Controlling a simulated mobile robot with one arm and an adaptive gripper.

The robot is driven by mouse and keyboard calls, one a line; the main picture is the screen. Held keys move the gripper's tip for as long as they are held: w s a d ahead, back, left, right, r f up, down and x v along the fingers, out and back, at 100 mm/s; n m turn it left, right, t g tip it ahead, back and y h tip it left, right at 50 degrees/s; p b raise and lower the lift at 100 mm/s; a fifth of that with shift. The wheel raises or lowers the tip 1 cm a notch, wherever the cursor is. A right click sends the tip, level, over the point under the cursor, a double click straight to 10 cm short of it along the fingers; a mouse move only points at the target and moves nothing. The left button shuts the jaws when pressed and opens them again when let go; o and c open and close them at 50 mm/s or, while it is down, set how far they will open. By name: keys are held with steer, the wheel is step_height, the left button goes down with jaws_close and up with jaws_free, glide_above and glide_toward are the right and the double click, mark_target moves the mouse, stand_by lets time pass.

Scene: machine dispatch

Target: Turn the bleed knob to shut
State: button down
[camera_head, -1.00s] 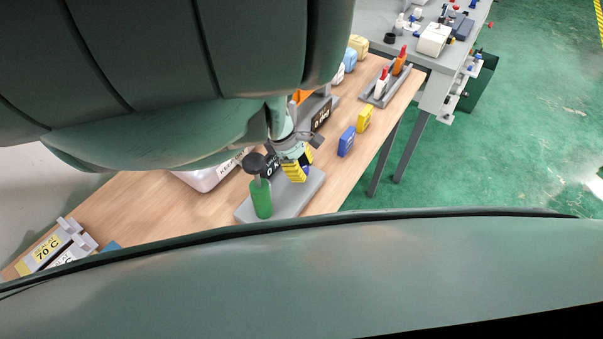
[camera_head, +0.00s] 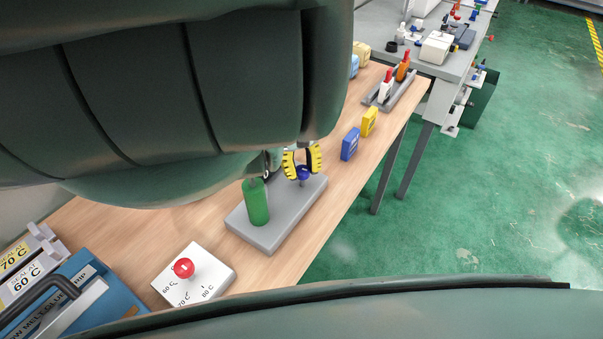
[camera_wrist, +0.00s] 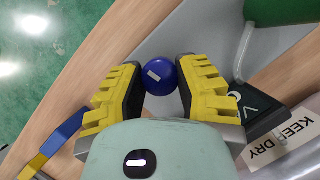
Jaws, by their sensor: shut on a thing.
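The blue round knob (camera_head: 303,174), with a pale mark on its top, stands on a grey base plate (camera_head: 262,238). A green upright cylinder (camera_head: 257,203) stands on the same plate, left of the knob. My gripper (camera_head: 302,160) has yellow ribbed fingers and comes down over the knob. In the wrist view the knob (camera_wrist: 161,76) sits between the two fingers (camera_wrist: 160,85), and they are shut on it. My arm hides the back part of the fixture in the head view. The green cylinder (camera_wrist: 280,10) also shows at the top of the wrist view.
A white box with a red dial (camera_head: 184,268) and temperature marks stands at the front left, beside a blue case (camera_head: 75,295). Blue (camera_head: 349,144) and yellow (camera_head: 369,122) blocks stand near the table's right edge. A "KEEP DRY" container (camera_wrist: 285,140) is near the gripper.

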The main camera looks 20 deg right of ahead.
steer(key=shift+f+m+y+b, duration=0.1)
steer(key=shift+m+y+b, duration=0.35)
steer(key=shift+m, duration=0.55)
steer(key=shift+s, duration=0.1)
steer(key=c, duration=0.6)
jaws_free()
steer(key=v, duration=1.2)
